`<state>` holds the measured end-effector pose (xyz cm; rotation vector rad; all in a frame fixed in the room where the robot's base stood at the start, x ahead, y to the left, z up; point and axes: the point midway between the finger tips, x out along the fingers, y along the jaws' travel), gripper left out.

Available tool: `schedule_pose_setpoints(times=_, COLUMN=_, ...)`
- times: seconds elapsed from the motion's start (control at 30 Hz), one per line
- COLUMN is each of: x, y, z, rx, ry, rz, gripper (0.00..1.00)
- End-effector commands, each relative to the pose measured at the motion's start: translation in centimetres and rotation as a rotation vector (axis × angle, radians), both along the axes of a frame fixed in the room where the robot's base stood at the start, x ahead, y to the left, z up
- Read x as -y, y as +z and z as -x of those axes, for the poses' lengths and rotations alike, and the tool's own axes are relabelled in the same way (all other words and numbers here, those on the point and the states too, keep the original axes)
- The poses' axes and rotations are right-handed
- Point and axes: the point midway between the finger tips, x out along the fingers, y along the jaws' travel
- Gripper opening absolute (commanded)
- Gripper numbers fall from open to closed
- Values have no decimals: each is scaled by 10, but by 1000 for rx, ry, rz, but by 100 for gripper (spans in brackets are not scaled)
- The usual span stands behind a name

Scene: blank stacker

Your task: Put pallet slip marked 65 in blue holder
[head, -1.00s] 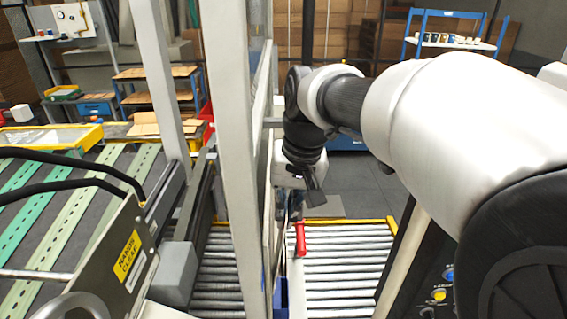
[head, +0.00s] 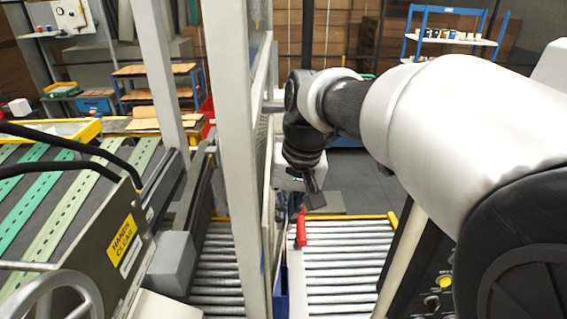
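My gripper (head: 312,192) hangs down at the end of my arm, in the middle of the head view, above the far end of a roller conveyor. Its dark finger parts show, but the opening between them is too small and hidden to judge. A narrow blue part (head: 282,292) stands low beside the grey post, left of the rollers; I cannot tell whether it is the blue holder. No pallet slip and no number 65 can be made out.
A grey upright post (head: 232,150) stands close left of my gripper. A red handle (head: 301,228) sits at the left edge of the roller conveyor (head: 345,270). A machine with a "HANDS CLEAR" label (head: 122,240) fills the lower left. Dark floor shows beyond the conveyor.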

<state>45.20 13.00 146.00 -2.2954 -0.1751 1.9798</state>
Motion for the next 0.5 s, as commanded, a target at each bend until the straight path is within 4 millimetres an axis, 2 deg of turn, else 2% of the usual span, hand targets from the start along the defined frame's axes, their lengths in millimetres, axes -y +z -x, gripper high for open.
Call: schedule_pose_setpoints(times=0.5, x=3, y=0, z=-2, rx=0, ry=-1, rz=-1, gripper=0)
